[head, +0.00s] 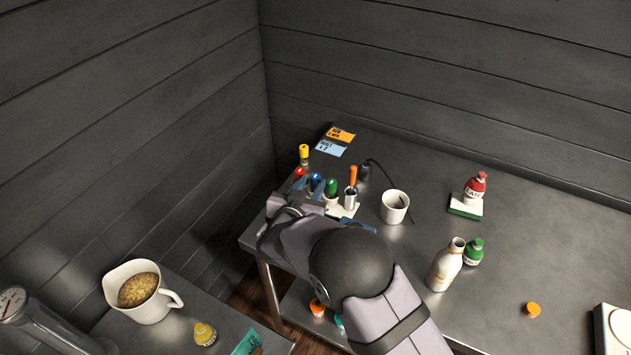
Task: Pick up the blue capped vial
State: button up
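The blue capped vial (316,178) is in the head view, in a row of small capped vials at the left end of the metal bench. A red capped vial (299,173) is to its left and a green capped one (331,187) to its right. My gripper (305,188) is close by, on the near side of the row. I cannot tell whether the fingers touch the blue vial or are open or shut.
A yellow capped vial (304,154) stands behind the row. A small metal cup (350,199) with an orange-handled tool and a white mug (395,207) stand to the right. A cream bottle (446,266) is beside my arm. The bench (540,240) has free room farther right.

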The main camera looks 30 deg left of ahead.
jog(key=shift+x, duration=0.8)
grip_shut()
jog(key=shift+r, duration=0.15)
notch_tip(320, 180, up, 10)
jog(key=b, duration=0.1)
